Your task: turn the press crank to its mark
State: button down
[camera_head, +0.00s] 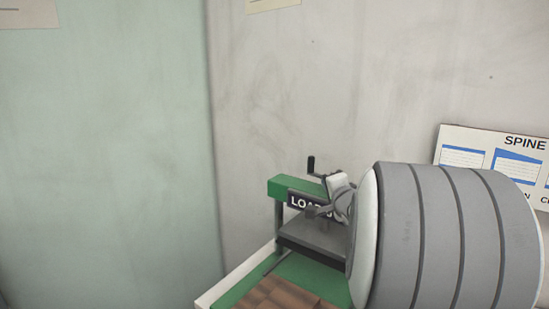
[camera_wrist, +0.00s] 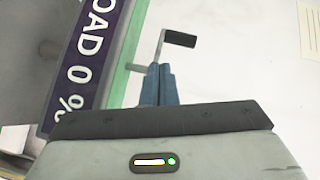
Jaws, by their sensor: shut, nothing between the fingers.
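The press (camera_head: 292,186) has a green top beam and a dark sign reading "LOA…" in the head view. Its crank (camera_head: 311,165) stands at the back of the beam with a dark upright handle. In the wrist view the crank handle (camera_wrist: 180,39) sticks out to the right from a thin grey arm, and a short shaft joins it to the green frame. My gripper (camera_wrist: 160,68) has its blue-grey fingers shut and empty, with the tips just below the crank arm in the picture. I cannot tell whether they touch it. I cannot make out a crank mark.
The load sign (camera_wrist: 85,55) reads "OAD 0 %" in the wrist view, close to the left of my fingers. The press stands on a green bench top with a brown tiled patch (camera_head: 275,298). A "SPINE" board (camera_head: 490,145) is on the wall at right. My arm hides the bench's right side.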

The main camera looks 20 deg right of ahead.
jog(key=d+r, duration=0.1)
jog(key=d+r+m+t+y, duration=0.1)
jog(key=shift+w+d+m+y, duration=0.1)
jog(key=shift+d+m+y, duration=0.2)
jog(key=shift+d, duration=0.05)
jog(key=shift+w+t+p, duration=0.2)
jog(key=shift+t+p, duration=0.1)
jog(key=w, duration=0.3)
jog(key=w+p, duration=0.1)
jog(key=w, duration=0.2)
jog(key=w+d, duration=0.1)
jog(key=w, duration=0.2)
jog(key=shift+w+d+p, duration=0.1)
jog(key=shift+w+p, duration=0.2)
jog(key=shift+r, duration=0.1)
